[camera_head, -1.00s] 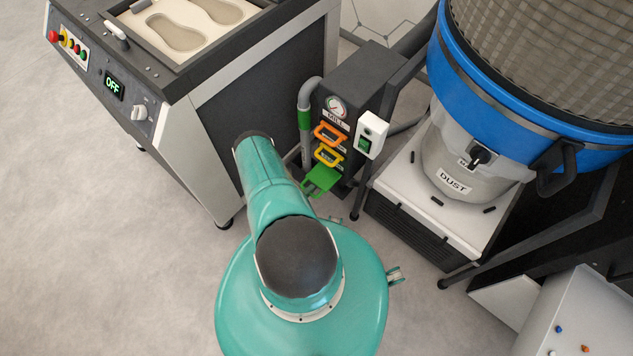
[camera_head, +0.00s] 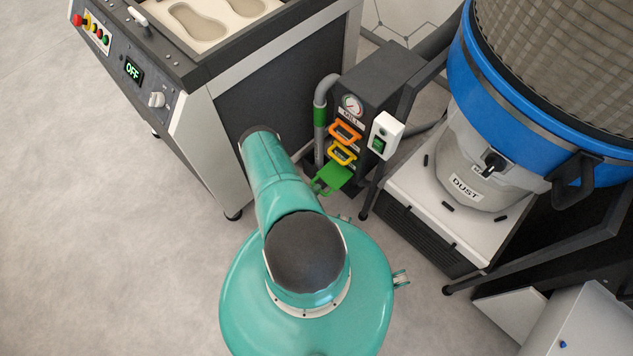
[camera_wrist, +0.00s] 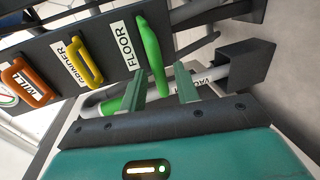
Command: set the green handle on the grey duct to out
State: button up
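The grey duct box (camera_head: 375,90) stands between the machine and the dust collector. In the wrist view the green handle (camera_wrist: 151,58) is beside the FLOOR label (camera_wrist: 130,45). My gripper (camera_wrist: 160,82) is open in the wrist view, its two fingers apart. Contact cannot be told. My gripper is hidden behind my arm in the head view.
An orange handle (camera_head: 345,131) and a yellow handle (camera_head: 343,153) sit above the green one. A white switch box (camera_head: 386,135) is to their right. The machine (camera_head: 190,125) is at left, the dust collector (camera_head: 475,170) at right. Floor at lower left is clear.

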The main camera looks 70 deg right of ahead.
jog(key=v, duration=1.2)
